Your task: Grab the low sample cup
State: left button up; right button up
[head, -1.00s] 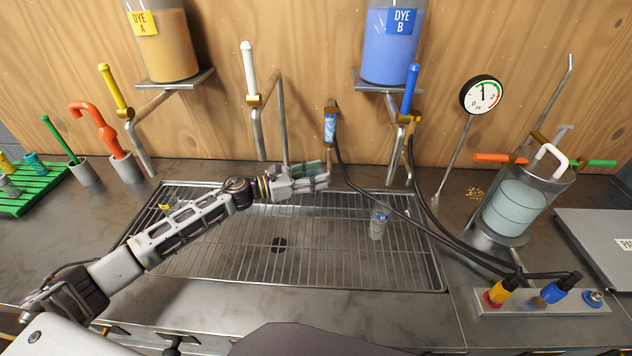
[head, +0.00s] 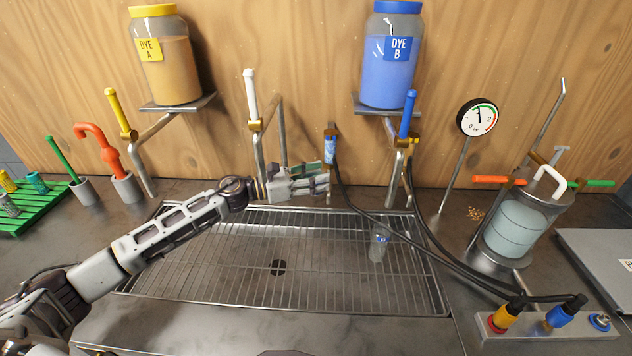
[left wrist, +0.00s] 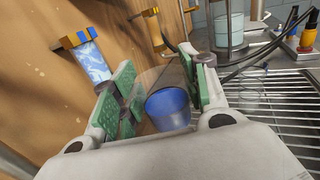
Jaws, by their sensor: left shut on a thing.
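My left gripper (head: 312,182) is over the back part of the sink grate, below the blue-and-white nozzle. In the left wrist view, its green-padded fingers (left wrist: 155,98) are shut around a low clear cup with blue in it (left wrist: 168,108), which I take for the low sample cup. The cup is mostly hidden by the fingers in the head view. Another clear cup (head: 378,246) with a small blue label stands on the grate, apart from the gripper; it also shows faintly in the left wrist view (left wrist: 252,92). My right gripper is not in view.
The nozzle (head: 330,148) hangs on the wooden wall close above my left gripper. Taps with yellow (head: 117,108), white (head: 251,95) and blue (head: 408,114) handles stand behind the grate (head: 215,270). Black hoses cross its right side. A clear tank (head: 515,228) stands at right.

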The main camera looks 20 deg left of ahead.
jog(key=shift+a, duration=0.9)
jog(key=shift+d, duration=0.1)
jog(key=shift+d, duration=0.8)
